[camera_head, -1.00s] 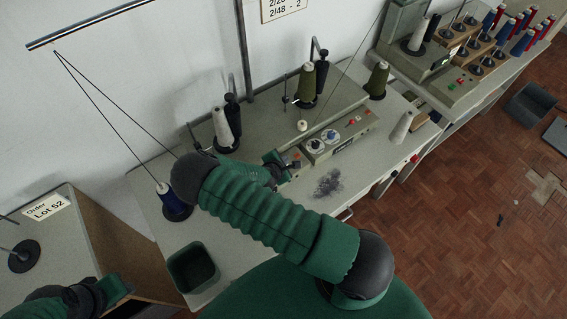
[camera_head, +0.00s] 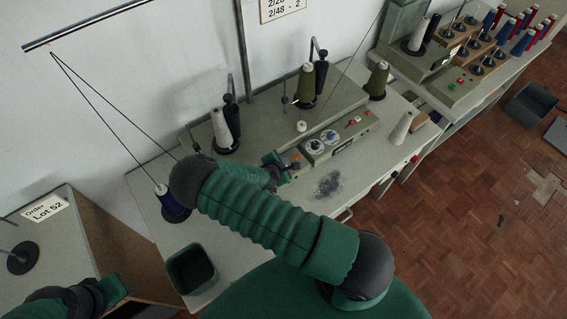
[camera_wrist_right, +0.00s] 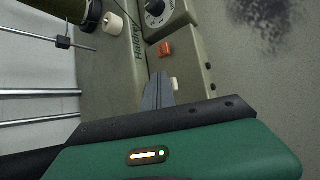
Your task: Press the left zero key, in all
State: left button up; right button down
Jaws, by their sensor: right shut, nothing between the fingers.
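My right gripper (camera_head: 284,166) is at the left end of the machine's control box (camera_head: 345,139), beside the left dial (camera_head: 313,145). In the right wrist view its grey fingers (camera_wrist_right: 157,92) are shut together and empty, with the tips over the panel. A small white key (camera_wrist_right: 174,84) lies right beside the fingers; I cannot tell whether they touch it. An orange-red key (camera_wrist_right: 165,48) sits between the tips and the black dial (camera_wrist_right: 155,12). No zero marking can be read on either key. My left gripper (camera_head: 115,289) is at the lower left, its fingers not distinguishable.
A dark blue thread cone (camera_head: 172,206) and a green bin (camera_head: 191,268) stand near my right arm. A white cone (camera_head: 222,128) and green cones (camera_head: 306,86) stand behind the box. A grey smudge (camera_head: 328,185) marks the bare tabletop in front.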

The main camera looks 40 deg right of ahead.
jog(key=shift+a+r+p, duration=0.3)
jog(key=shift+r+p, duration=0.1)
jog(key=shift+r, duration=0.35)
jog(key=shift+r, duration=0.15)
notch_tip(320, 180, up, 5)
jog(key=p, duration=0.4)
